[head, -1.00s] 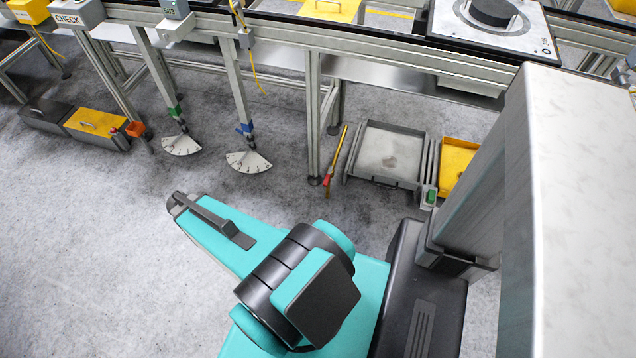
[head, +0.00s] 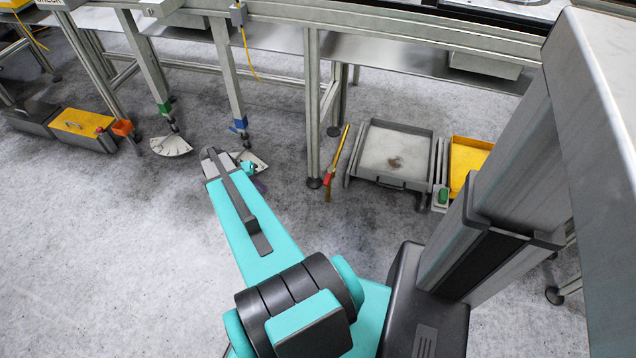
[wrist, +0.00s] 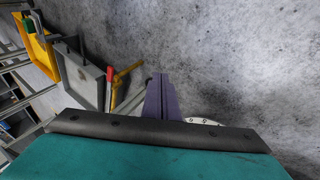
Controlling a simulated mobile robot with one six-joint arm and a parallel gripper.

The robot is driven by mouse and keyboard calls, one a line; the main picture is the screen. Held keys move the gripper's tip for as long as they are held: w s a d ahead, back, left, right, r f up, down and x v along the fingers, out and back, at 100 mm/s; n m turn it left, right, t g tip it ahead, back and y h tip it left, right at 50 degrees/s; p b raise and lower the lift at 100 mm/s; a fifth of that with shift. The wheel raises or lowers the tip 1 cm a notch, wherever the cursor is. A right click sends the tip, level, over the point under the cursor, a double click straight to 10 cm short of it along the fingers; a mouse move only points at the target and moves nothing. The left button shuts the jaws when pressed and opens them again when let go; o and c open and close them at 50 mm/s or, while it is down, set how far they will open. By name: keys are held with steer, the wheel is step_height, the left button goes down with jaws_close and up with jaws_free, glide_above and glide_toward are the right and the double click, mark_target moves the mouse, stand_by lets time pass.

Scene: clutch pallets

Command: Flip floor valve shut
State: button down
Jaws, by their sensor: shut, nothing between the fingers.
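Two white quarter-circle dial plates are low near the floor under the bench, below posts with coloured clamps. The left plate (head: 171,145) is below a green clamp. The right plate (head: 256,157) is below a blue clamp (head: 239,124) and is partly hidden by my arm. I cannot tell for certain which part is the floor valve. My gripper (wrist: 162,78) shows as purple fingers, shut and empty, pointing at the floor. In the head view its tip (head: 260,187) is just in front of the right plate. A sliver of white plate (wrist: 204,121) shows beside the fingers in the wrist view.
A yellow rod with a red band (head: 337,160) leans by a bench leg (head: 313,110). A grey tray (head: 389,182) and a yellow tray (head: 459,185) are right of it. Bins with a yellow lid (head: 82,123) are at left. The floor in front is clear.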

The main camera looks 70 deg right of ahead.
mark_target(329, 175)
steer(key=s+d+f+m+b, duration=0.1)
steer(key=s+d+m+b, duration=0.1)
steer(key=d, duration=0.5)
steer(key=s+d+f+m+g+h+b, duration=0.1)
steer(key=s+d+m+b, duration=0.1)
steer(key=s+d+b, duration=0.3)
steer(key=shift+d+b, duration=0.7)
steer(key=shift+d, duration=0.85)
steer(key=shift+s+f, duration=0.1)
steer(key=shift+f, duration=0.05)
steer(key=s+d+f+b, duration=0.4)
steer(key=s+f, duration=0.4)
steer(key=shift+s+b, duration=0.2)
steer(key=shift+b, duration=0.1)
steer(key=shift+d, duration=0.15)
